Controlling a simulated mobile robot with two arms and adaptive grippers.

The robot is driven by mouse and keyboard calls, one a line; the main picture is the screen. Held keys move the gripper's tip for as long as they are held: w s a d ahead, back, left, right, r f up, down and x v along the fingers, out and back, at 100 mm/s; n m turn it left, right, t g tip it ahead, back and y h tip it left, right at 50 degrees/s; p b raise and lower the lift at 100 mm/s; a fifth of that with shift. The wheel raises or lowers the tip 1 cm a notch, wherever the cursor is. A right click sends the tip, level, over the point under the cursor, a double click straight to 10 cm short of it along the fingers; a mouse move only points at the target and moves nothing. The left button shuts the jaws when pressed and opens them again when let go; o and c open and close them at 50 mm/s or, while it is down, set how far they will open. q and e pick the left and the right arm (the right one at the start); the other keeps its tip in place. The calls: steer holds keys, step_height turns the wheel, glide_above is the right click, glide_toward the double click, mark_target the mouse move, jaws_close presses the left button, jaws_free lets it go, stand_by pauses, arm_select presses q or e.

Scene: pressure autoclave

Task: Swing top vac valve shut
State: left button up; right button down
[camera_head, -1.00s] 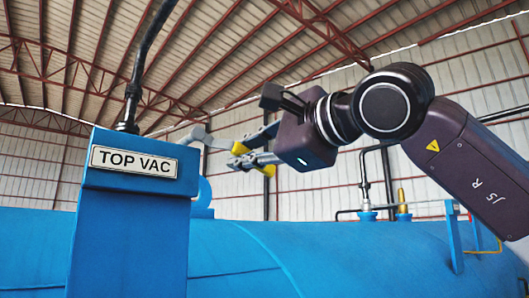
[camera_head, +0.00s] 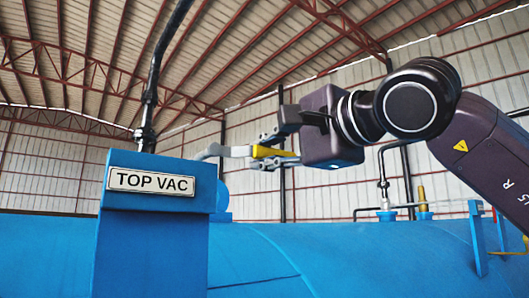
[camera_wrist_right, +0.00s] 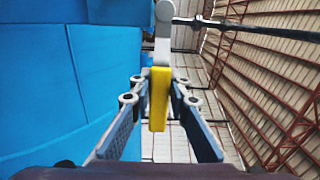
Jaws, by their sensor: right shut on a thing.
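The top vac valve's lever (camera_head: 222,151) is grey and reaches to the right from behind the blue box, with a yellow grip (camera_head: 265,152) at its end. In the head view it lies roughly level. My right gripper (camera_head: 262,151) comes from the right and is shut on the yellow grip. In the right wrist view the yellow grip (camera_wrist_right: 158,105) lies between the two fingers of the right gripper (camera_wrist_right: 159,82), and the grey lever (camera_wrist_right: 162,48) runs on beyond it. The valve body is hidden behind the box. My left gripper is not in view.
The blue box with the TOP VAC label (camera_head: 151,181) stands close on the left of the lever. A dark pipe (camera_head: 148,105) rises behind it. The blue vessel (camera_head: 330,255) lies below, with a thin pipe and brass fitting (camera_head: 422,197) at right. Air above is free.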

steer(key=c, duration=1.8)
jaws_free()
steer(key=shift+r, duration=0.1)
steer(key=v, duration=1.1)
steer(key=shift+s+d, duration=0.2)
steer(key=shift+s, duration=0.15)
